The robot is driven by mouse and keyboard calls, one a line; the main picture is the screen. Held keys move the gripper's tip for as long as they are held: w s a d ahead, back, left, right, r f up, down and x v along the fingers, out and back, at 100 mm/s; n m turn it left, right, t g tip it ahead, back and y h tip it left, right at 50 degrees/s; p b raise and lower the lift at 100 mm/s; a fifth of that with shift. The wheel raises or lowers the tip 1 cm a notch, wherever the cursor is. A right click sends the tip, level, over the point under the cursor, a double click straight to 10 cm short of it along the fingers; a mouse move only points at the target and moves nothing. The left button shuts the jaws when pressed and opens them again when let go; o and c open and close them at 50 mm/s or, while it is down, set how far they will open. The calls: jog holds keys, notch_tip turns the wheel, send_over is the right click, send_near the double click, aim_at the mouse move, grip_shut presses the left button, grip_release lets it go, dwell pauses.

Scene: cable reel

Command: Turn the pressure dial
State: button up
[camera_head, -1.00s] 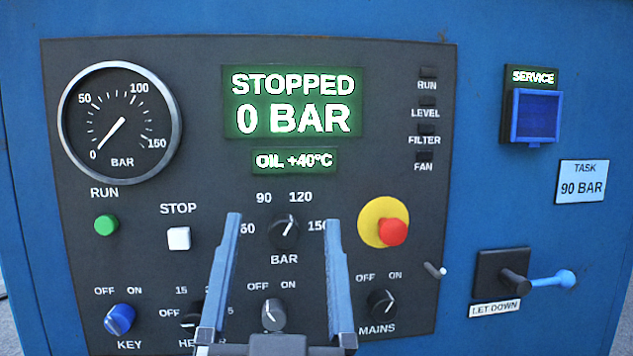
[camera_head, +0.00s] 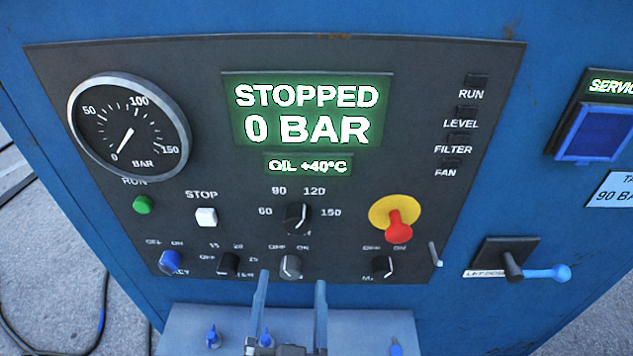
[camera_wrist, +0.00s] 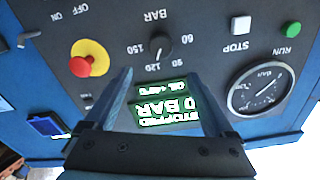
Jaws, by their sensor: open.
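The pressure dial (camera_head: 297,217) is a black knob marked BAR on the dark panel, with 60, 90, 120 and 150 around it. Its white mark points up and slightly right, roughly towards 120. It also shows upside down in the wrist view (camera_wrist: 160,44). My gripper (camera_head: 291,279) is open and empty, its fingers appearing below the dial in the head view and not touching it. In the wrist view my gripper (camera_wrist: 160,76) has both fingers spread, with the dial in the gap between and beyond the tips. The display (camera_head: 305,112) reads STOPPED, 0 BAR.
Several knobs line the panel below the dial. The red stop button (camera_head: 399,229) sits right of the dial, and the white STOP button (camera_head: 206,217) left. A gauge (camera_head: 130,128) reads near 0. A task label (camera_head: 612,190), partly cut off, shows 90. A let-down lever (camera_head: 512,262) protrudes lower right.

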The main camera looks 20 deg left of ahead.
aim_at(295, 227)
jog(key=p+x, duration=0.2)
jog(key=x, duration=0.4)
jog(key=p+x, duration=0.2)
jog(key=x, duration=0.4)
jog(key=shift+w+a+f, duration=0.15)
jog(key=shift+w+f, duration=0.05)
jog(key=shift+f, duration=0.05)
jog(key=shift+c, duration=0.3)
jog(key=c, duration=1.3)
jog(key=shift+n, duration=0.4)
jog(key=n, duration=1)
jog(key=shift+a+n+p, duration=0.1)
jog(key=shift+n+p, duration=0.25)
jog(key=shift+n, duration=0.05)
